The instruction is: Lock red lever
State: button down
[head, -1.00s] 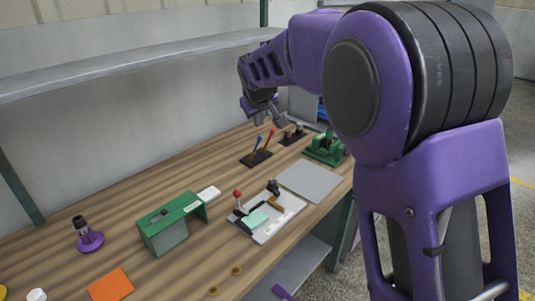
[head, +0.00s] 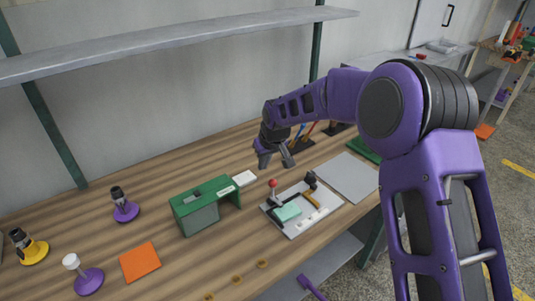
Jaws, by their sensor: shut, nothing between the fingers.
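The red-knobbed lever (head: 273,184) stands upright at the left back part of a light grey plate on the wooden bench. The plate (head: 297,230) also bears a pale green block (head: 287,212) and a black and yellow-brown handled part (head: 311,192). My gripper (head: 273,162) hangs above the bench, behind and slightly above the red knob in the picture, apart from it. Its fingers point down and hold nothing. Any lock on the lever is too small to make out.
A flat grey sheet (head: 348,178) lies to the right. An orange square (head: 139,262) and several stands are at left. A shelf (head: 170,43) runs above the bench.

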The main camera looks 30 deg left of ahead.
jog(key=s+d, duration=0.2)
jog(key=d, duration=0.1)
jog(key=shift+s+f, duration=0.15)
jog(key=shift+f, duration=0.2)
